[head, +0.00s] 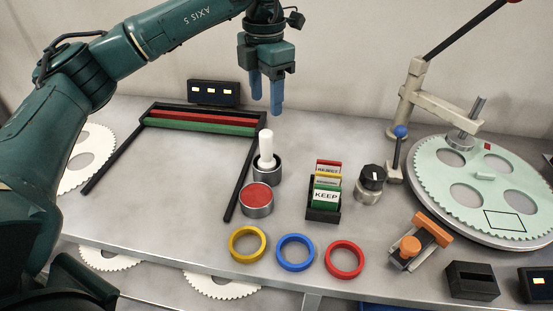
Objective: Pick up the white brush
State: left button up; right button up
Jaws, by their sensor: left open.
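The white brush (266,147) stands upright in a dark round cup (267,171) near the middle of the table; its lower end is hidden inside the cup. My left gripper (266,103) hangs above and behind it in the picture, with its two blue fingers pointing down and apart. Nothing is between the fingers, and they do not touch the brush. My right gripper does not show.
A red-topped tin (257,198) stands just in front of the cup. A black frame (243,183) lies to the left. A card holder (323,212), a knob (371,180) and a lapping wheel (440,171) are right. Yellow (247,260), blue (295,270) and red (344,276) rings lie in front.

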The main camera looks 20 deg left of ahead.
aim_at(267, 149)
pick_arm(q)
jog(key=shift+f, duration=0.5)
jog(key=f, duration=1.2)
jog(key=shift+s, duration=0.3)
jog(key=c, duration=1.1)
